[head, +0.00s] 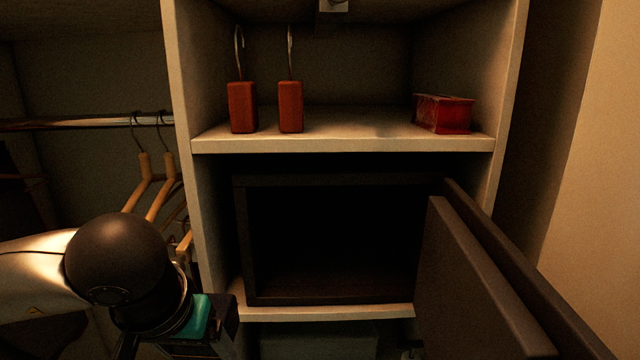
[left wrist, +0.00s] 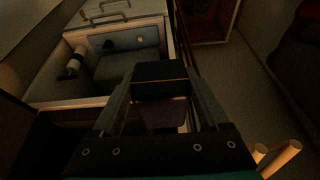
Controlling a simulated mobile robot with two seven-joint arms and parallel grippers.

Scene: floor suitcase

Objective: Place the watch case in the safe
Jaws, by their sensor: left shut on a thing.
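The safe (head: 244,240) is a dark box in the middle compartment of the shelf unit. Its front is open, its thick door (head: 465,285) is swung out to the right, and its inside is dark with nothing visible in it. My left gripper (left wrist: 160,88) is shut on the watch case (left wrist: 160,71), a small dark box with a thin light line across it, held between the fingertips. In the head view my left arm is at lower left, in front of the shelf unit's left post and left of the safe opening. My right gripper is not in view.
Two reddish-brown blocks with hooks (head: 242,107) (head: 290,107) and a red box (head: 443,113) stand on the shelf above. Wooden hangers (head: 150,190) hang from a rail (head: 90,123) close to my left arm. The space before the safe opening looks clear.

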